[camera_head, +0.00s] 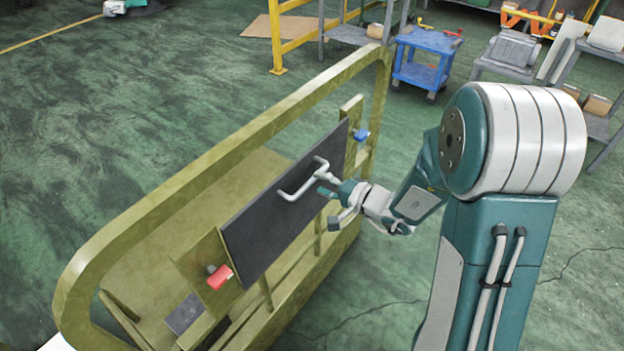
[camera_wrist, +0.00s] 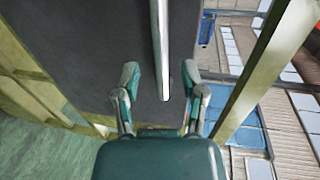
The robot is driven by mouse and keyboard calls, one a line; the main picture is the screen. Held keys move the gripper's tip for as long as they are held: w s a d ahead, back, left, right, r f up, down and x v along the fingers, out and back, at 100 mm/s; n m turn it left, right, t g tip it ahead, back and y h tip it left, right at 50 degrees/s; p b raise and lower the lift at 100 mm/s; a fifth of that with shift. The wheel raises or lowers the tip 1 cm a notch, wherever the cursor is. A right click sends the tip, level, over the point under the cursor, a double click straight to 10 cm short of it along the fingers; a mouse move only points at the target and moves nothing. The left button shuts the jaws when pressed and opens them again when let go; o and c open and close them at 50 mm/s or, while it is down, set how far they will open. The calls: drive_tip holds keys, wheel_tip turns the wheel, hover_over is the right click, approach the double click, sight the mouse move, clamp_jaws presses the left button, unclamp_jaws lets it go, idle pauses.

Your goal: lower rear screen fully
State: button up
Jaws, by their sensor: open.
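The rear screen (camera_head: 262,232) is a dark grey panel set in the olive-yellow chassis frame (camera_head: 215,152). A white bar handle (camera_head: 303,182) stands out from its upper part. In the wrist view the screen (camera_wrist: 100,50) fills the left and middle, and the handle (camera_wrist: 160,50) runs down from the top edge. My gripper (camera_head: 328,205) is just right of the handle in the head view. In the wrist view my gripper (camera_wrist: 160,78) is open, with the handle's end between its fingertips and a gap on both sides. Whether a finger touches it I cannot tell.
A red latch or knob (camera_head: 219,277) is at the screen's lower left, and a blue one (camera_head: 361,135) at its upper right. A blue cart (camera_head: 425,60) and yellow railings (camera_head: 277,40) stand behind. Green floor is clear at the left.

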sight(312, 178)
drive_tip(key=shift+x, duration=1.65)
clamp_jaws()
drive_tip(key=shift+d, duration=0.1)
